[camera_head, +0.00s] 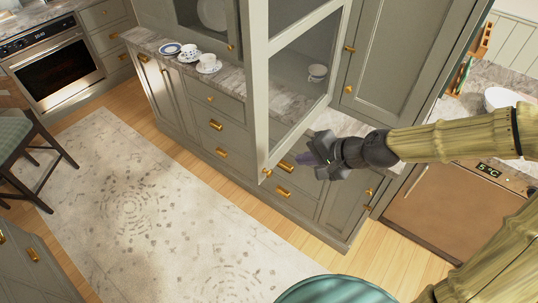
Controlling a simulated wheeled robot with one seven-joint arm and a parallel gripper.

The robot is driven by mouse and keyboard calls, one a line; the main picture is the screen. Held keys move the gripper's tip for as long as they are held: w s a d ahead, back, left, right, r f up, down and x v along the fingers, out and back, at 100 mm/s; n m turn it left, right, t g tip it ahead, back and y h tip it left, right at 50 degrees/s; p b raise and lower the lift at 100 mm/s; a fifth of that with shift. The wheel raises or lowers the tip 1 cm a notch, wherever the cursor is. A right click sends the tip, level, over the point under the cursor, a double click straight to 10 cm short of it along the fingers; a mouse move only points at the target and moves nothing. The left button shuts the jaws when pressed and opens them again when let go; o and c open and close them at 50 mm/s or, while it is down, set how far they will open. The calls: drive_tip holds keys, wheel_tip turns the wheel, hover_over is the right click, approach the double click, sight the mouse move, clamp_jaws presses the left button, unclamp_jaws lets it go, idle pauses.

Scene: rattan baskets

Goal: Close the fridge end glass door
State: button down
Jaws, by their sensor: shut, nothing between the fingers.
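The glass door (258,85) of the upper cabinet stands open and swung out from the cabinet front. It has a grey-green frame, a clear pane and a small gold knob (266,172) at its lower free corner. My gripper (308,158) is dark with purplish fingertips. It is shut and empty, close beside the door's lower edge on the right of the free corner. I cannot tell whether it touches the frame. A cup (317,72) shows through the pane.
Cups and saucers (208,63) stand on the marble counter left of the door. A brown-fronted appliance with a display (435,205) is at the right, with a white bowl (505,98) above. A teal round seat (335,291) is at the bottom. The patterned rug (140,205) is clear.

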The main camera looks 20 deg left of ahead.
sight(261, 156)
drive_tip(key=p+x, duration=0.1)
drive_tip(key=x, duration=0.3)
drive_tip(key=a+r+x, duration=0.1)
drive_tip(key=x, duration=0.2)
drive_tip(key=p+x, duration=0.1)
drive_tip(key=x, duration=0.3)
drive_tip(key=shift+w+a+r+p, duration=0.1)
drive_tip(key=shift+w+a+p, duration=0.15)
drive_tip(key=shift+a+p, duration=0.15)
drive_tip(key=shift+w+a, duration=0.25)
drive_tip(key=shift+a, duration=0.3)
drive_tip(key=shift+a, duration=0.1)
